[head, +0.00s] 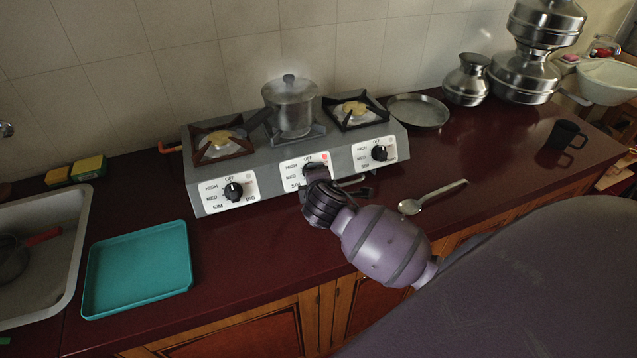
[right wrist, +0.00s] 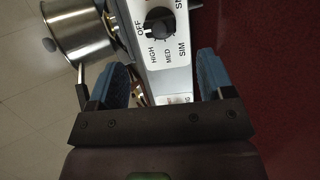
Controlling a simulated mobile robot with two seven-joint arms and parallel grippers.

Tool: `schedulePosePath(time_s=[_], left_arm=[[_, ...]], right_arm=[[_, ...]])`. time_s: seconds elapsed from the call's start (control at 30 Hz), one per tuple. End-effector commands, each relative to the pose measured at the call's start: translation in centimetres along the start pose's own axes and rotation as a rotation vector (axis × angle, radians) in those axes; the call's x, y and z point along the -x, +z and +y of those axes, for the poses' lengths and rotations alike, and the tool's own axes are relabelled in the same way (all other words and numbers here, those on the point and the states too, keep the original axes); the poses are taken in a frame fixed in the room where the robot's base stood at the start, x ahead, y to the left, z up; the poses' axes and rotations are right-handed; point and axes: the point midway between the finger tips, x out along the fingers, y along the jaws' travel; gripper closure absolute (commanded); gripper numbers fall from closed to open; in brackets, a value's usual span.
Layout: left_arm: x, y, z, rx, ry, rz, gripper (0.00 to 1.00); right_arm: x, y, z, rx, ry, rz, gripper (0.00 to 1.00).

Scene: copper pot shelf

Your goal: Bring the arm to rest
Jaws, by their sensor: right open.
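My right arm (head: 385,245) comes in from the right in the head view and reaches over the counter to the front of the grey gas stove (head: 352,160). My right gripper (right wrist: 160,72) is open in the right wrist view, with two blue-padded fingers apart and nothing held. A black knob (right wrist: 159,22) on the white control panel shows beyond the fingertips, apart from them. The dark wrist partly hides the middle knob (head: 312,168) in the head view. My left gripper is out of view.
A lidded metal pot (head: 290,105) stands on the stove. A spoon (head: 432,197) lies beside my arm. A teal tray (head: 138,268) and sink (head: 40,262) are at left. A plate (head: 418,110), metal vessels (head: 466,80) and black mug (head: 565,135) are at right.

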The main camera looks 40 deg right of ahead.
Motion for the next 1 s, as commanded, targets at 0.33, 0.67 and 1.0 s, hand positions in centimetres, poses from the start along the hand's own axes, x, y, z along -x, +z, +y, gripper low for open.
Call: schedulePosePath(time_s=[0.33, 0.67, 1.0], left_arm=[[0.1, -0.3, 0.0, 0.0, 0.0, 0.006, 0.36], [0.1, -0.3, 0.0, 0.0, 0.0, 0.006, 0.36], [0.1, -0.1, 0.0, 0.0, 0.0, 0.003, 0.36]], right_arm=[[0.7, 0.0, 0.0, -0.001, 0.0, 0.0, 0.26], [0.7, 0.0, 0.0, -0.002, -0.001, 0.0, 0.26], [7.0, 1.9, -7.2, -0.364, -0.245, -0.012, 0.26]])
